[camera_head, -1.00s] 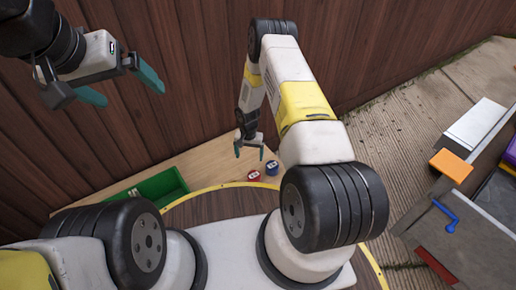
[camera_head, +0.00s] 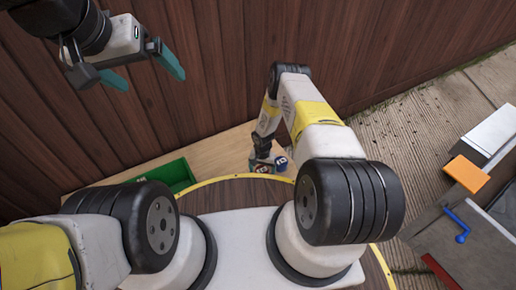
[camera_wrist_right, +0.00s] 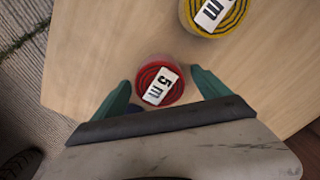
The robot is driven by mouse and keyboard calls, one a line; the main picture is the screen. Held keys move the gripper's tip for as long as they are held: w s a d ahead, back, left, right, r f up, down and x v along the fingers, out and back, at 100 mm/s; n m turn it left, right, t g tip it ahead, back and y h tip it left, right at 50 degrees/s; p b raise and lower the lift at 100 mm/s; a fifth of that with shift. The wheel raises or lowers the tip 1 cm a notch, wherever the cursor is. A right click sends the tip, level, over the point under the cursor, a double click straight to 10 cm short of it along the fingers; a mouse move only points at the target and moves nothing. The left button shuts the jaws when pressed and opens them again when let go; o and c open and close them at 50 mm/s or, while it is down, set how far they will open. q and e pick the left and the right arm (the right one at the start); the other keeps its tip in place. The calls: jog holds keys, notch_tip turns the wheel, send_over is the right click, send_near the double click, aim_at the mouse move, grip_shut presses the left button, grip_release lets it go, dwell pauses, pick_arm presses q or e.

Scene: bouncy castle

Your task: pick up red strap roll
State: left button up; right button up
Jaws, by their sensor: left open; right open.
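The red strap roll (camera_wrist_right: 177,93) lies on the wooden table with a white "5 m" label on top. In the wrist view it sits between the two open teal fingers of my right gripper (camera_wrist_right: 162,88). My left gripper (camera_head: 145,72) is open and empty, raised at the upper left before the wooden wall.
A yellow roll (camera_wrist_right: 238,14) lies beyond the red one in the wrist view. An orange block (camera_head: 467,173) is far right.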

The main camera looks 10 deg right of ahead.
jog(key=shift+c, duration=0.5)
jog(key=c, duration=1.5)
jog(key=shift+c, duration=0.2)
jog(key=shift+r, duration=0.15)
